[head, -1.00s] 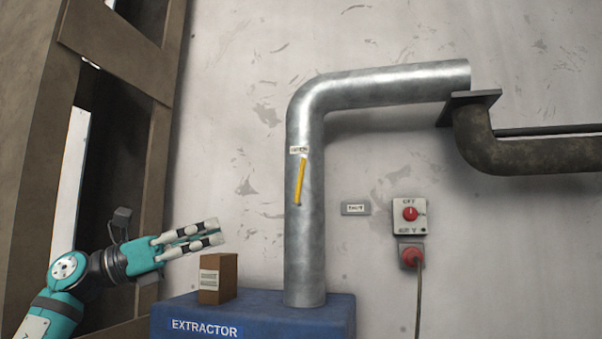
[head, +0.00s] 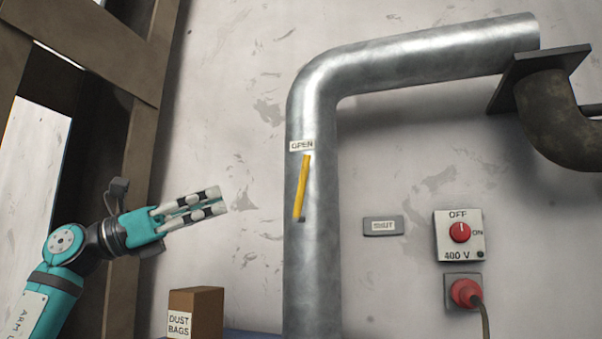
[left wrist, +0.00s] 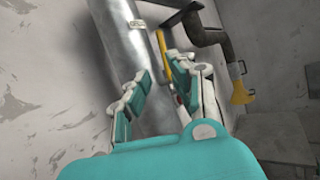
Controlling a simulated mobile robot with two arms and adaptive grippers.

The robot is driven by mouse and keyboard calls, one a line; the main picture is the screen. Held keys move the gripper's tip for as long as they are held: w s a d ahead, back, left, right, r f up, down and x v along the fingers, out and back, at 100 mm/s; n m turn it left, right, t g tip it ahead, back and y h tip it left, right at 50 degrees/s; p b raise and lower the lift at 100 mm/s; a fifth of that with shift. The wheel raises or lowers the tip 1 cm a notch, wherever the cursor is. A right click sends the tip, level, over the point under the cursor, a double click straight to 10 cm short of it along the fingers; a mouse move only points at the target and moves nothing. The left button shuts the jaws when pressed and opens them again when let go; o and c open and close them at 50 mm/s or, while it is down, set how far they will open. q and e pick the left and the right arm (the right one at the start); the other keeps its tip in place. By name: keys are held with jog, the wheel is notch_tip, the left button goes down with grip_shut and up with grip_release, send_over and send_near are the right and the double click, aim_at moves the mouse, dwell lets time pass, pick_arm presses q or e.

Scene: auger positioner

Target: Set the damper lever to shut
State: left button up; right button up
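The damper lever (head: 302,188) is a yellow bar on the front of the vertical metal duct (head: 313,265). It stands nearly upright, its top just under the OPEN label (head: 302,145) and its lower end at a small dark pivot. The SHUT label (head: 383,226) is on the wall, right of the duct. My left gripper (head: 222,200) is left of the duct, pointing right, apart from the lever and empty. In the left wrist view its fingers (left wrist: 160,80) are spread, with the lever (left wrist: 163,50) beyond them. My right gripper is in neither view.
A brown dust bags box (head: 205,312) stands below my left gripper, on the blue extractor (head: 250,335). A switch box (head: 460,236) and a red plug (head: 465,292) are on the wall at right. A wooden frame (head: 140,190) is at left. The space between gripper and duct is clear.

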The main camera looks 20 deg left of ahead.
aim_at(298, 172)
pick_arm(q)
jog(key=p+x, duration=0.3)
jog(key=x, duration=0.4)
jog(key=p+x, duration=0.3)
jog(key=x, duration=0.5)
jog(key=shift+s+r, duration=0.2)
jog(key=shift+r, duration=0.05)
jog(key=shift+w+d+p, duration=0.3)
jog(key=shift+d+p, duration=0.1)
jog(key=c, duration=0.4)
grip_shut()
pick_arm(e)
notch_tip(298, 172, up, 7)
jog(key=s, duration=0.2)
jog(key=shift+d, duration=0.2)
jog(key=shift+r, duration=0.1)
